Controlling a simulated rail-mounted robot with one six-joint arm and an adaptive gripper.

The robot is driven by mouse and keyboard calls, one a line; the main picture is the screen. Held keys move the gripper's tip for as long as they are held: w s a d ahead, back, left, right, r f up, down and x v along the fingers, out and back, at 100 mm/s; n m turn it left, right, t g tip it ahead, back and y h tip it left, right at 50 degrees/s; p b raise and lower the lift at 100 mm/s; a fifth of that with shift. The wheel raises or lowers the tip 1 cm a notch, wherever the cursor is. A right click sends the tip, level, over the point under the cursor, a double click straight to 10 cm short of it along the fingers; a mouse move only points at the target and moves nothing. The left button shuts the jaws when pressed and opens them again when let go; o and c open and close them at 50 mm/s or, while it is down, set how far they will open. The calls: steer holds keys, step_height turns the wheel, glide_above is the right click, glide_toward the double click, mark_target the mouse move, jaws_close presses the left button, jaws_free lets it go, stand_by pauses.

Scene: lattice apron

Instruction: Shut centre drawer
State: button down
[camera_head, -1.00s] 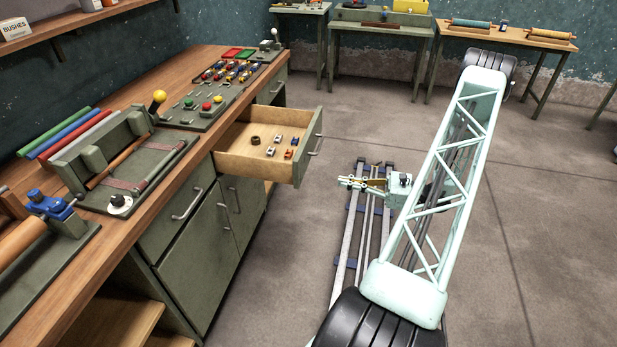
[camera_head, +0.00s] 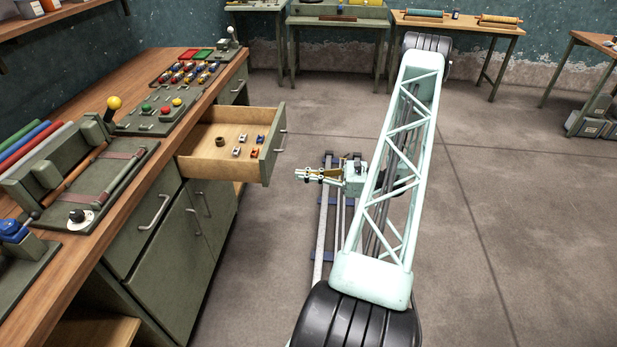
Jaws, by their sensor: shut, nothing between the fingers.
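The centre drawer (camera_head: 272,158) stands pulled out of the green workbench on the left. Its inside is bare wood, and its front is green with a metal handle (camera_head: 282,138). A dark ring (camera_head: 219,141) and several small blocks (camera_head: 238,152) lie in it. My gripper (camera_head: 298,174) is shut and empty. In the picture it is just right of the drawer front and points left towards it. A gap shows between them; I cannot tell the exact depth or height difference.
The workbench (camera_head: 120,211) has a shut drawer and doors (camera_head: 177,262) nearer me. A lever with a yellow knob (camera_head: 114,102) and a tray of coloured parts (camera_head: 188,73) stand on top. Floor (camera_head: 480,190) to the right is clear. Tables (camera_head: 455,28) stand at the back wall.

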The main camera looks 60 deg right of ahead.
mark_target(268, 172)
steer(key=shift+b+x, duration=1)
steer(key=shift+x, duration=3.9)
steer(key=shift+w, duration=0.15)
